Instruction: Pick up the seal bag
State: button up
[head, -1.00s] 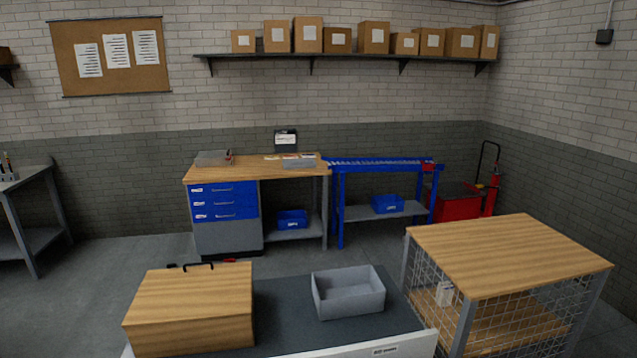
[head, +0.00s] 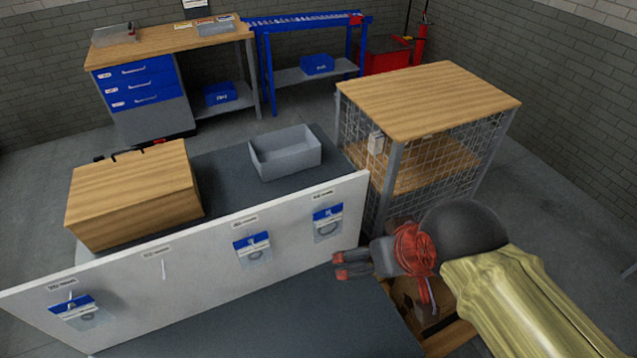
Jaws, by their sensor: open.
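Several seal bags hang in a row on a white board, each a clear pouch with a blue top and a dark ring inside. One seal bag (head: 327,222) is at the right end, another seal bag (head: 252,248) is near the middle, and a third seal bag (head: 76,311) is at the far left. An empty hook (head: 163,268) shows between the left and middle bags. My gripper (head: 337,265) is open and empty, just below and right of the right-end bag, apart from it as far as I can see.
The white board (head: 120,290) stands upright on a dark bench top (head: 270,315). Behind it are a wooden box (head: 135,190) and a grey open bin (head: 287,155). A wood-topped mesh cage (head: 430,95) stands at the right. The bench top before the board is clear.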

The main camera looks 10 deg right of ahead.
aim_at(249, 257)
jog(key=k+j+u, duration=0.15)
jog(key=u, duration=0.3)
jog(key=k+j+u, duration=0.15)
jog(key=j+u, duration=0.3)
jog(key=l, duration=0.15)
